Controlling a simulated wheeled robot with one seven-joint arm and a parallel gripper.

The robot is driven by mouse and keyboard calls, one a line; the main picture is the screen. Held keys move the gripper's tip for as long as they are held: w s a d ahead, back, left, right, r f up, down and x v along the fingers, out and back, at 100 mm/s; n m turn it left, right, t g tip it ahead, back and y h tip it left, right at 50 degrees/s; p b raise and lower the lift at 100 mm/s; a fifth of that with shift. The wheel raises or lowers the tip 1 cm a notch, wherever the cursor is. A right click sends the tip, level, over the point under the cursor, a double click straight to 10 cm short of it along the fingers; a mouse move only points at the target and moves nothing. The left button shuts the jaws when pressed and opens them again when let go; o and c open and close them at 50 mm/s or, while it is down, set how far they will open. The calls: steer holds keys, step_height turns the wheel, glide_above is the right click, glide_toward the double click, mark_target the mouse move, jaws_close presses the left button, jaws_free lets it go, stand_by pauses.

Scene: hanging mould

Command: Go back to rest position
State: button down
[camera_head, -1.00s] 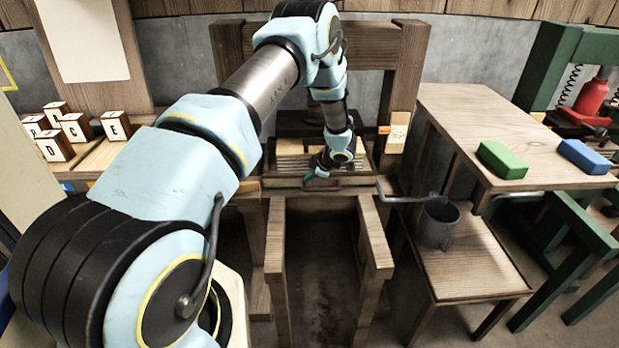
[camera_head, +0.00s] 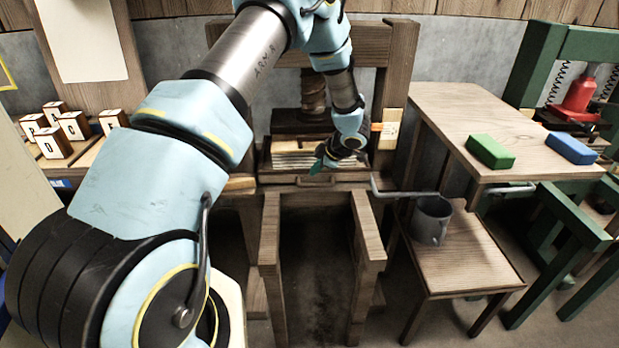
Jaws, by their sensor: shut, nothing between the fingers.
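My gripper (camera_head: 325,158) hangs at the end of my arm, in front of the wooden press and just above the front edge of its bed. Its fingers are small and partly hidden by the wrist; they look shut with nothing held. The wooden press (camera_head: 395,80) stands at the back centre with a screw and a dark block over a pale slatted bed (camera_head: 290,160). A drawer-like front with a handle (camera_head: 312,181) lies just below my gripper. I cannot tell whether the gripper touches the bed.
Lettered blocks (camera_head: 55,142) stand on a shelf at left. A side table (camera_head: 460,105) at right bears a green block (camera_head: 490,152) and a blue block (camera_head: 571,148). A grey mug (camera_head: 431,221) stands on a low stool (camera_head: 470,265) beside a metal crank rod (camera_head: 400,193). A green press (camera_head: 545,70) stands far right.

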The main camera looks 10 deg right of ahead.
steer(key=a+r+m+h, duration=0.3)
steer(key=a+r+m, duration=0.1)
steer(key=r, duration=0.3)
steer(key=a+r+m+h, duration=0.2)
steer(key=a+r+m, duration=0.1)
steer(key=r, duration=0.5)
steer(key=s+a+r+m+g, duration=0.2)
steer(key=s+a+m, duration=0.2)
steer(key=s+a, duration=0.6)
steer(key=s+a+r+m+g+y, duration=0.1)
steer(key=s+a+m+g, duration=0.2)
steer(key=s+a, duration=0.7)
steer(key=shift+s+r+m, duration=0.35)
steer(key=shift+s+m, duration=0.55)
steer(key=shift+s, duration=0.35)
